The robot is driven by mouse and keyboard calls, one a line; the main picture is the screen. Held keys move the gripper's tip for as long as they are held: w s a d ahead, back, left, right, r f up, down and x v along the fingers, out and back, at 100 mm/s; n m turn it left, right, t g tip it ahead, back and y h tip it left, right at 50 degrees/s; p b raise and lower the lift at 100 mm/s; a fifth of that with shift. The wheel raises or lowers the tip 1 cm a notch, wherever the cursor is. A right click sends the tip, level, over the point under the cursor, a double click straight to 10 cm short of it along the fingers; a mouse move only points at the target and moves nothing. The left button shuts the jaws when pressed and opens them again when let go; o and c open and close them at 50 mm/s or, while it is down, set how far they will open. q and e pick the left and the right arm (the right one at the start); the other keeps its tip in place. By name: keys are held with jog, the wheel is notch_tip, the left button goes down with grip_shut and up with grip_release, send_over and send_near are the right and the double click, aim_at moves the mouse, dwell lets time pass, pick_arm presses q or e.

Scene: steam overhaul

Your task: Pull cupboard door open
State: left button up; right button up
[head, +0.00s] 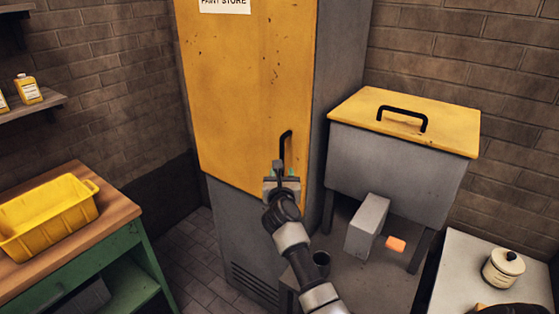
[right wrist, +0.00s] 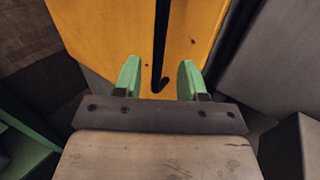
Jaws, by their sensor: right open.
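The cupboard door (head: 245,90) is yellow with rust specks, on a tall grey cupboard, and looks shut. Its black vertical bar handle (head: 286,147) is near the door's right edge, low down. My right gripper (head: 282,172) is at the lower part of the handle. In the right wrist view its two green fingertips (right wrist: 158,78) are apart, with the handle (right wrist: 161,45) between them and clear space on both sides. The gripper is open and not clamped on the handle. The door (right wrist: 110,35) fills the upper middle there. My left gripper is not in view.
A grey bin with a yellow lid (head: 450,128) stands right of the cupboard. A grey block (head: 367,226) and an orange piece (head: 396,244) lie below it. A green bench (head: 120,235) with a yellow tub (head: 48,222) is at left. Floor (head: 205,265) shows between.

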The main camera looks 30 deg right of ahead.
jog(key=x, duration=0.7)
jog(key=shift+f, duration=0.1)
grip_shut()
